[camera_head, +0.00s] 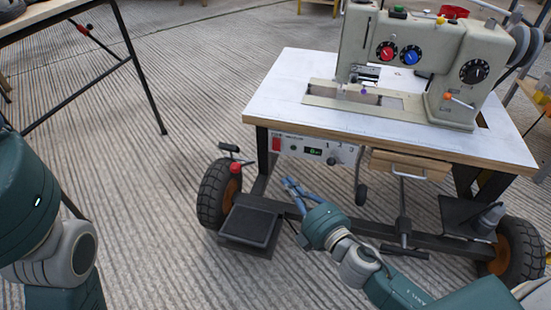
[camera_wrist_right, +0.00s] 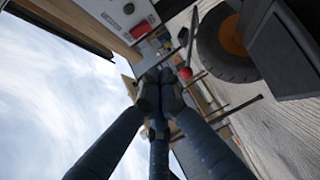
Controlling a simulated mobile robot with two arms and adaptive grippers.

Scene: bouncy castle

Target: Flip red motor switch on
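The red switch (camera_head: 276,144) is on the left end of a pale control panel (camera_head: 343,154) under the front edge of the sewing table. It also shows in the right wrist view (camera_wrist_right: 140,29), near the top. I cannot tell its on or off position. My right gripper (camera_head: 287,182) is below the panel, a little right of the switch and apart from it. In the right wrist view its dark blue fingers (camera_wrist_right: 159,78) converge with their tips together, and I see nothing held between them. My left arm is at the left edge, its gripper out of view.
A sewing machine (camera_head: 420,62) stands on the white tabletop (camera_head: 285,95). A red ball knob (camera_head: 236,168) sits by the left wheel (camera_head: 216,194). A black pedal (camera_head: 250,225) lies below. A small wooden drawer (camera_head: 408,165) is right of the panel. Open floor lies left.

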